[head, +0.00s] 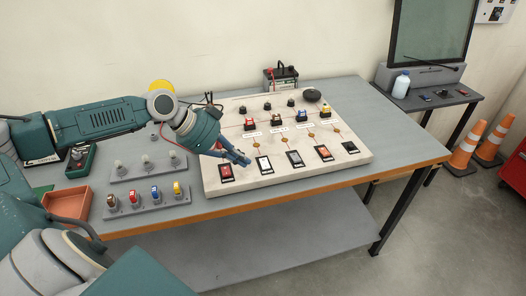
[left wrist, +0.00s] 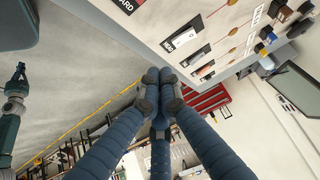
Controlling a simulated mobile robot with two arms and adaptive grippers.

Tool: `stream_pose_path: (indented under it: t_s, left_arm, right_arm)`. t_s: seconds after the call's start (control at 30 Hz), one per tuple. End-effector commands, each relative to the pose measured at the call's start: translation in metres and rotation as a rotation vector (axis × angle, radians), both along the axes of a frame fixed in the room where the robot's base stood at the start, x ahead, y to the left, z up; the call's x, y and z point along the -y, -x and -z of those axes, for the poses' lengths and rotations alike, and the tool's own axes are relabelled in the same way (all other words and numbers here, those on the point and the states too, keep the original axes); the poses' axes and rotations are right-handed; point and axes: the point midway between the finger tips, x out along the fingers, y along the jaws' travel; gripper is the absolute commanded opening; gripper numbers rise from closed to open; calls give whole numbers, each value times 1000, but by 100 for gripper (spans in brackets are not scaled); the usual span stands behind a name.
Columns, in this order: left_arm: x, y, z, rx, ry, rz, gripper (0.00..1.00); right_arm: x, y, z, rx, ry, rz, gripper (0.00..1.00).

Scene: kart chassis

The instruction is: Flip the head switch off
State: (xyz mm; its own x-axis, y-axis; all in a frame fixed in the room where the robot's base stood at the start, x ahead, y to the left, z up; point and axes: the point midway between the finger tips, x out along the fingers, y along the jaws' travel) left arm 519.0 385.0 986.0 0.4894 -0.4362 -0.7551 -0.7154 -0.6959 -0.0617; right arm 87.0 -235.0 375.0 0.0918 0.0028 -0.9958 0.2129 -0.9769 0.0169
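A pale switch board (head: 212,185) lies on the workbench in the head view. Along its front edge is a row of rocker switches, among them a red switch (head: 226,171), a white-faced switch (head: 264,164) and a dark switch (head: 295,158). My left gripper (head: 246,161) is above the front left of the board, between the red and white-faced switches. In the left wrist view its three fingers (left wrist: 160,82) meet at the tips with nothing visible between them. Contact with the board cannot be told.
Coloured plugs stand on a grey strip (head: 150,208) left of the board, beside a red-brown tray (head: 68,203). A battery (head: 281,78) stands behind the board. Black knobs and coloured connectors rise from the board's back half. The bench top (head: 395,135) right of the board is clear.

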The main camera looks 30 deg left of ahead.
Motion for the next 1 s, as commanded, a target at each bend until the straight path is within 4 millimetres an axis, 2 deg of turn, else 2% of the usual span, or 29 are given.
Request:
stream_pose_path:
  t_s: [0.03,0.1,0.2,0.3,0.73,1.0]
  left_arm:
    - [-15,-7,-19,26,-4,-27,0]
    - [-28,-14,-39,56,1,-53,0]
    - [-38,-20,-57,85,5,-76,0]
    - [-42,-22,-63,94,8,-86,0]
    - [-40,-25,-61,95,12,-85,0]
    - [-26,-45,-41,97,18,-87,0]
  right_arm:
    - [0,3,1,-5,0,0,0]
    - [0,5,1,-8,1,0,0]
    - [0,4,1,-6,0,0,0]
    - [0,0,1,-2,0,0,0]
    - [0,-3,-2,4,-1,0,0]
    - [0,-3,-17,4,-1,0,0]
